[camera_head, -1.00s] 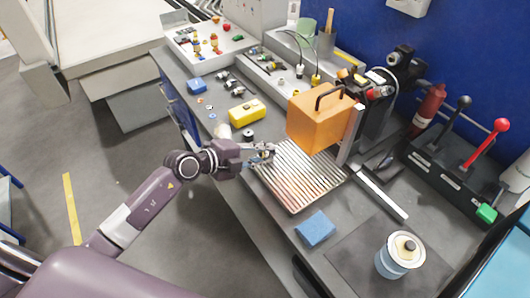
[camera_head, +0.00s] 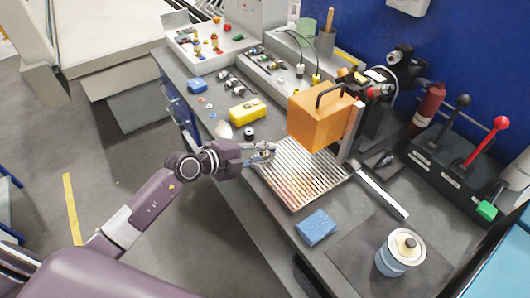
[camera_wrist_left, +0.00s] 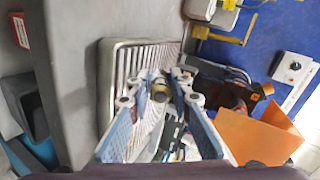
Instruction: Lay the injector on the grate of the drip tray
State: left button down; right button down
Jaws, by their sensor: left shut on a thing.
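The drip tray (camera_head: 320,187) lies on the bench with its slatted metal grate facing up. It also shows in the left wrist view (camera_wrist_left: 112,70), beyond my fingers. My left gripper (camera_head: 267,150) is at the tray's upper left edge in the head view. In the left wrist view the gripper (camera_wrist_left: 160,98) is shut on the injector (camera_wrist_left: 160,91), a small part with a brass-coloured band between the fingertips. The injector is mostly hidden by the fingers in the head view. I cannot tell whether it touches the grate. My right gripper is not in view.
An orange box-shaped housing (camera_head: 318,118) with a black handle stands over the tray's back edge. A blue sponge (camera_head: 316,228) lies at the front, and a yellow case (camera_head: 247,110) behind the gripper. A tin (camera_head: 399,254) stands at the right front. Most of the grate is clear.

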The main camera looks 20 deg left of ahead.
pick_arm(q)
jog(key=shift+s+f, duration=0.2)
jog(key=shift+f, duration=0.3)
jog(key=shift+s+f, duration=0.2)
jog(key=shift+f, duration=0.3)
jog(key=c, duration=2)
grip_release()
jog(key=o, duration=0.3)
jog(key=shift+w+d+f, duration=0.1)
jog(key=shift+w, duration=0.05)
jog(key=shift+o, duration=0.2)
jog(key=v, duration=0.5)
jog(key=r+v, duration=0.1)
jog(key=v, duration=0.1)
jog(key=shift+w, duration=0.1)
jog(key=shift+s+a+r, duration=0.2)
jog(key=shift+a+r, duration=0.05)
jog(key=shift+r, duration=0.1)
